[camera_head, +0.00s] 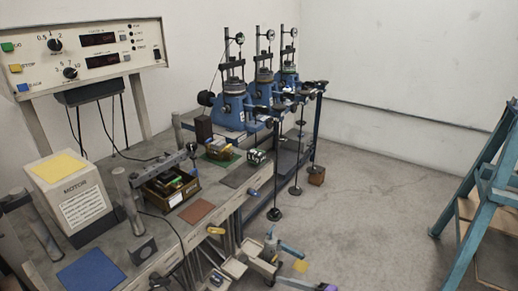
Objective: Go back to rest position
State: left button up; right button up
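Neither of my grippers can be made out in the head view, and I see no arm of mine for certain. The task line names no object. The main things in sight are several blue lever frames (233,107) in a row on the bench, with dial gauges on top and weights (275,214) hanging on rods at their front.
A control panel (90,50) stands at the upper left above a motor box (72,190). The bench (155,228) bears a parts tray (171,188) and coloured mats. Small coloured-handled items (268,246) sit low at the front. A teal frame (490,180) stands right.

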jog(key=s+d+r+n+g+h+p, duration=0.2)
jog(key=s+d+r+n+h+p, duration=0.1)
jog(key=s+d+n+h+p, duration=0.5)
jog(key=s+d+n+h, duration=0.3)
jog(key=s+n+h, duration=0.1)
jog(key=s, duration=0.2)
jog(key=shift+r, duration=0.15)
